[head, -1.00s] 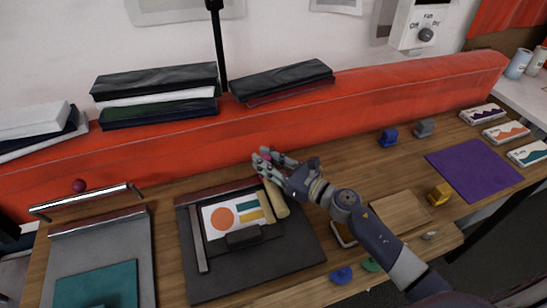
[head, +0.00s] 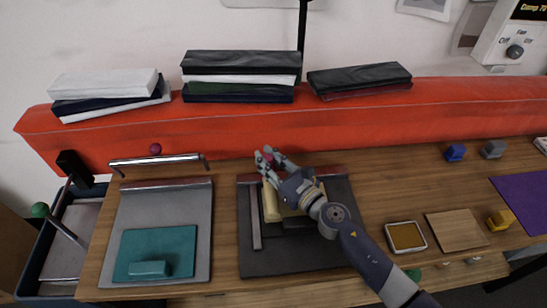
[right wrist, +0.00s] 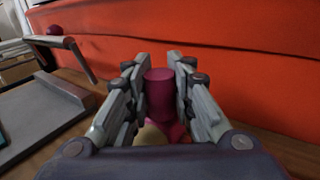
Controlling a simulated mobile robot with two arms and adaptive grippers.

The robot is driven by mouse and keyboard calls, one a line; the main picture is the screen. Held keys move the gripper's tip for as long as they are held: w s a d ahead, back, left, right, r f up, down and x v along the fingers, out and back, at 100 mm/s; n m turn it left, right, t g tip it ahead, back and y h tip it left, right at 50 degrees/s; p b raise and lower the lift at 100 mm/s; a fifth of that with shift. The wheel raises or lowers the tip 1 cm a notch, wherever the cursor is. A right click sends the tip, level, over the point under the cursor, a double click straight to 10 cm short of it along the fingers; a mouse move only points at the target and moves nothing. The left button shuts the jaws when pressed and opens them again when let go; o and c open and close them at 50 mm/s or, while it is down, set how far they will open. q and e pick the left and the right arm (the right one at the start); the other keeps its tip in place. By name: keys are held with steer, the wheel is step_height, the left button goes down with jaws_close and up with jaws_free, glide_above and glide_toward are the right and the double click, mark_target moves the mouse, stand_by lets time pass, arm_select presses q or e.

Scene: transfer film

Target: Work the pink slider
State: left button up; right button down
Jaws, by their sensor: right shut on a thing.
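The pink slider (right wrist: 158,92) is an upright magenta knob between the fingers of my right gripper (right wrist: 158,84) in the right wrist view. The fingers are shut on it from both sides. In the head view my right gripper (head: 267,158) is at the back edge of a dark plate (head: 300,259), and only a little of the slider shows there. My forearm and the roller hide most of the card on the plate. My left gripper is not in view.
A red padded ledge (head: 235,130) runs close behind my gripper. To the left are a grey plate (head: 187,215) with a teal block (head: 150,268) and a metal bar (head: 150,161). An ink pad (head: 406,237) and a wooden board (head: 457,230) lie to the right.

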steer(key=shift+s+a+f, duration=0.1)
steer(key=shift+s+f, duration=0.05)
steer(key=c, duration=1.4)
jaws_free()
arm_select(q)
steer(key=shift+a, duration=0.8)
arm_select(e)
steer(key=shift+o, duration=0.2)
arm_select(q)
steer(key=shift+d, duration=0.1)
arm_select(e)
steer(key=shift+a+r, duration=0.1)
steer(key=shift+r, duration=1)
steer(key=shift+d+r, duration=0.25)
steer(key=shift+r, duration=0.1)
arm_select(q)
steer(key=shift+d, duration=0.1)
arm_select(e)
steer(key=shift+r, duration=3.65)
